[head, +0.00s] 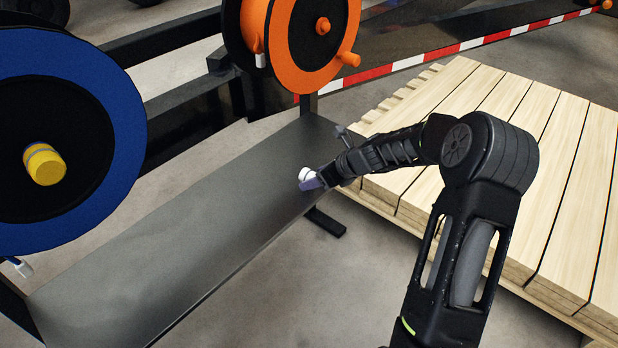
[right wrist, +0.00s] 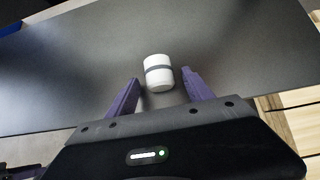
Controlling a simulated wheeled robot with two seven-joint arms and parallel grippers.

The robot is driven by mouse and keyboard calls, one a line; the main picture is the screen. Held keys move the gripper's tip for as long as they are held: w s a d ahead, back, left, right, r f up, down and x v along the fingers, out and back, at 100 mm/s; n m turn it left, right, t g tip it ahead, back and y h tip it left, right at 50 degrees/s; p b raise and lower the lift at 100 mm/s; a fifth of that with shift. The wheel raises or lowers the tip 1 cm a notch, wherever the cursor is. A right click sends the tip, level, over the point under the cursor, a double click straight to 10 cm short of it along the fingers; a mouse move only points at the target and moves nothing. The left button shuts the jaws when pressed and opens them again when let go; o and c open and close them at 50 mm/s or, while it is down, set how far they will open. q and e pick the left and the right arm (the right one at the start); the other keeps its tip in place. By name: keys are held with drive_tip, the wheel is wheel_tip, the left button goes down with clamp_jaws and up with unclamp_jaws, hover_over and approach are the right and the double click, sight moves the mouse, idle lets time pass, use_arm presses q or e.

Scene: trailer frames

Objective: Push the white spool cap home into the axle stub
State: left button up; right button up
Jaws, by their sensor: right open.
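The white spool cap (right wrist: 158,66) is a short white cylinder with a grey band round its middle. It stands on the dark grey shelf (head: 180,235), and shows small in the head view (head: 305,173). My right gripper (right wrist: 161,80) is open, its purple fingers reaching to either side of the cap's near part, with gaps showing. In the head view my right gripper (head: 314,183) is at the shelf's right end and partly covers the cap. I cannot pick out an empty axle stub in these views. My left gripper is not in view.
A blue spool (head: 122,120) with a yellow cap (head: 45,164) stands at the left. An orange spool (head: 287,60) with an orange hub cap and crank knob hangs behind the shelf. A wooden pallet (head: 560,150) lies right. A red-and-white striped rail (head: 440,53) runs behind.

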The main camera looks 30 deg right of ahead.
sight(309, 171)
idle(0.4)
drive_tip(key=shift+c, duration=0.2)
clamp_jaws()
idle(0.5)
drive_tip(key=shift+r+p, duration=1.55)
drive_tip(key=shift+p, duration=0.15)
